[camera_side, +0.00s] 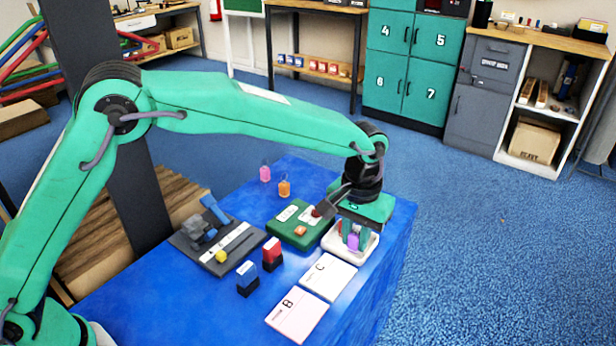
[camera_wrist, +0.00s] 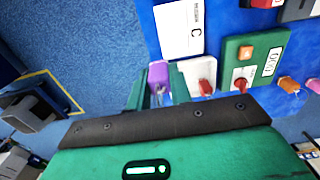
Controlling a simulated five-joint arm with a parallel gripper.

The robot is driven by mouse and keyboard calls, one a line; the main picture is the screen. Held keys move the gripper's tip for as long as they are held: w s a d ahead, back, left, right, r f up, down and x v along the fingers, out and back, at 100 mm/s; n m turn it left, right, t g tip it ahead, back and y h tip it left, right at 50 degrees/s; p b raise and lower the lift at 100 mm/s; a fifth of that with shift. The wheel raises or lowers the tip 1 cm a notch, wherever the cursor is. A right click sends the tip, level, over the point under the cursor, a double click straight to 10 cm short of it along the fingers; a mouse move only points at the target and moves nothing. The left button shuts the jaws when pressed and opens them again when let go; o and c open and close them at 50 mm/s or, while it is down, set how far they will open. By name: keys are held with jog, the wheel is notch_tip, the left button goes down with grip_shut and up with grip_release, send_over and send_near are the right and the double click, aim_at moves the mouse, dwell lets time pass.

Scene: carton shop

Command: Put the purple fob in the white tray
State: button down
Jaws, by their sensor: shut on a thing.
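The purple fob (camera_side: 354,242) is between the fingers of my gripper (camera_side: 354,236), which is shut on it. In the wrist view the purple fob (camera_wrist: 158,73) shows between the two green fingers (camera_wrist: 158,88). The white tray (camera_side: 368,251) is under and around the fob in the side view. Whether the fob touches the tray's floor cannot be told. In the wrist view the white tray (camera_wrist: 201,66) lies just right of the fingers, partly hidden, with a small red thing (camera_wrist: 206,87) at it.
A green board (camera_side: 285,231) with orange and red pieces stands left of the tray. Cards B (camera_side: 297,316) and C (camera_side: 328,277) lie in front. Red (camera_side: 272,254) and blue (camera_side: 247,278) stamps stand nearby. Pink (camera_side: 265,173) and orange (camera_side: 284,188) fobs stand farther back.

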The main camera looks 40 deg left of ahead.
jog(key=w+a+f, duration=0.3)
jog(key=w, duration=0.2)
jog(key=w+a+f, duration=0.2)
jog(key=shift+w+a+f, duration=0.3)
jog(key=shift+f, duration=2)
jog(key=shift+f, duration=0.1)
jog(key=c, duration=1.3)
grip_release()
jog(key=shift+o, duration=0.2)
notch_tip(320, 180, up, 12)
